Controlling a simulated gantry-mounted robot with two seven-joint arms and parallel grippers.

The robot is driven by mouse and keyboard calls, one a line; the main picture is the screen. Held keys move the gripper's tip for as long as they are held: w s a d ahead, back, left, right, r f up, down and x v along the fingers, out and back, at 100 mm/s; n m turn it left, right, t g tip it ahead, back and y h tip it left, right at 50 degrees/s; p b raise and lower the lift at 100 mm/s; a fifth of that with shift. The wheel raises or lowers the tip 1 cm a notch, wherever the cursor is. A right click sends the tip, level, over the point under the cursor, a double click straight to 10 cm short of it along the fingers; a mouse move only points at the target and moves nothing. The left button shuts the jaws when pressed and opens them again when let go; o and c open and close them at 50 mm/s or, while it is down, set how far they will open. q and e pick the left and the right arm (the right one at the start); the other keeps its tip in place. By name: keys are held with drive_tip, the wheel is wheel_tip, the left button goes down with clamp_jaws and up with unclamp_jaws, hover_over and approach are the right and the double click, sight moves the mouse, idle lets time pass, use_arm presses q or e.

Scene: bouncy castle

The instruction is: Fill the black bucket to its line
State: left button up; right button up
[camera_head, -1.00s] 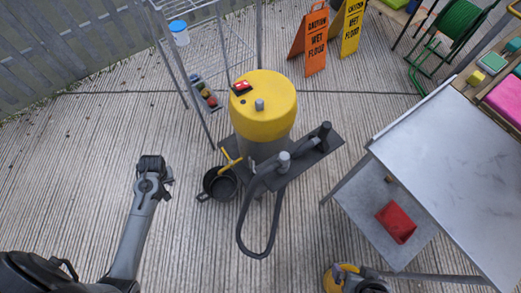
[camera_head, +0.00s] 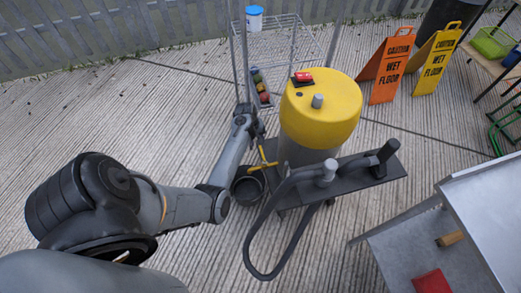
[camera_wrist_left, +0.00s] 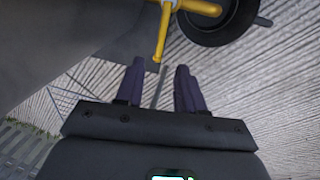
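The black bucket (camera_head: 249,195) stands on the decking beside a yellow-topped machine (camera_head: 320,108), below its yellow lever or tap (camera_head: 263,167). The inside of the bucket looks dark; I cannot make out a line or any contents. My left gripper (camera_head: 256,128) is above and behind the bucket, at the machine's left side. In the left wrist view the left gripper (camera_wrist_left: 161,80) is open, its two dark fingers apart. The yellow lever (camera_wrist_left: 163,35) comes down just ahead of the gap, with the bucket (camera_wrist_left: 220,22) beyond it. My right gripper is not in view.
A wire rack (camera_head: 285,50) stands behind the machine, with a blue-lidded tub (camera_head: 254,18) on it. A black hose (camera_head: 262,262) loops in front. A metal table (camera_head: 485,210) is at the right. Wet-floor signs (camera_head: 388,65) stand behind. The decking at the left is clear.

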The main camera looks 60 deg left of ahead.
sight(261, 149)
use_arm(q)
drive_tip(key=f+b, duration=0.2)
drive_tip(key=f, duration=0.1)
drive_tip(key=w+f+b, duration=0.1)
drive_tip(key=f+b, duration=0.1)
drive_tip(key=f, duration=0.2)
drive_tip(key=shift+w+d, duration=0.15)
drive_tip(key=shift+w, duration=0.05)
drive_tip(key=shift+c, duration=0.3)
clamp_jaws()
idle(0.9)
